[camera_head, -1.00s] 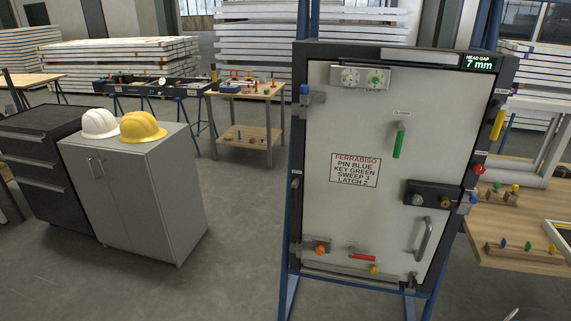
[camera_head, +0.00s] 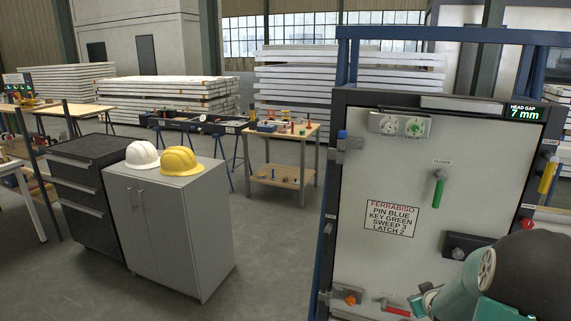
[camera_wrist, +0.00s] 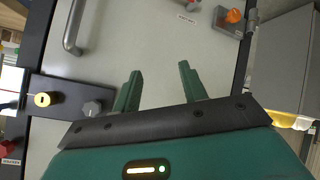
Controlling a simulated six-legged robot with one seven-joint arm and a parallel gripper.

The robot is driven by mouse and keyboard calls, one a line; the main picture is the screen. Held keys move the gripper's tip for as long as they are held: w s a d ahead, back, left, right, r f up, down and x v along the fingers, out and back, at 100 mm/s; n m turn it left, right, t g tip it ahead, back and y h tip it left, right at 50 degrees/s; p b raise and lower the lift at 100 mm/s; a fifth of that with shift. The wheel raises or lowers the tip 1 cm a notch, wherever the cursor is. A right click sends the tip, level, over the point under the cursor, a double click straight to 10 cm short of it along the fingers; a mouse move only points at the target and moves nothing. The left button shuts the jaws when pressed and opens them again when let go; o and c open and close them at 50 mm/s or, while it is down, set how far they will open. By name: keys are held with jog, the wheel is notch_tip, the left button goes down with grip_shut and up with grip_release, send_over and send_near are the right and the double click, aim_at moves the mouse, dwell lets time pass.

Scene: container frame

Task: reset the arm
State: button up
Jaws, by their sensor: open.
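My gripper (camera_wrist: 158,88) is open and empty in the wrist view, its two green fingers apart in front of the pale door panel (camera_wrist: 150,40). A dark plate (camera_wrist: 68,92) with a yellow knob and a grey knob lies left of the fingers. A grey bar handle (camera_wrist: 72,30) is at the upper left. In the head view, my green and dark arm covers the lower right of the door panel (camera_head: 400,155); the fingertips cannot be made out there. The panel bears a sign (camera_head: 391,218), a green handle (camera_head: 438,190) and a red handle (camera_head: 396,309).
The door stands in a blue frame (camera_head: 345,60) with a display reading 7 mm (camera_head: 524,111). A grey cabinet (camera_head: 170,235) with a white and a yellow helmet stands at left, beside a dark drawer unit (camera_head: 85,190). Open floor (camera_head: 270,255) lies between cabinet and door.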

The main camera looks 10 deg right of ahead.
jog(key=s+a+r+g+y, duration=0.1)
jog(key=s+a+r, duration=0.2)
jog(key=a+r, duration=0.5)
jog(key=s+a+r+g, duration=0.1)
jog(key=s+a+r, duration=0.2)
jog(key=a+r, duration=0.5)
jog(key=s+a+r+m+g+y, duration=0.1)
jog(key=s+a+r+y, duration=0.2)
jog(key=s+a, duration=1.4)
jog(key=shift+s+a+r+g, duration=0.2)
jog(key=shift+s+r+g, duration=0.25)
jog(key=shift+s, duration=0.1)
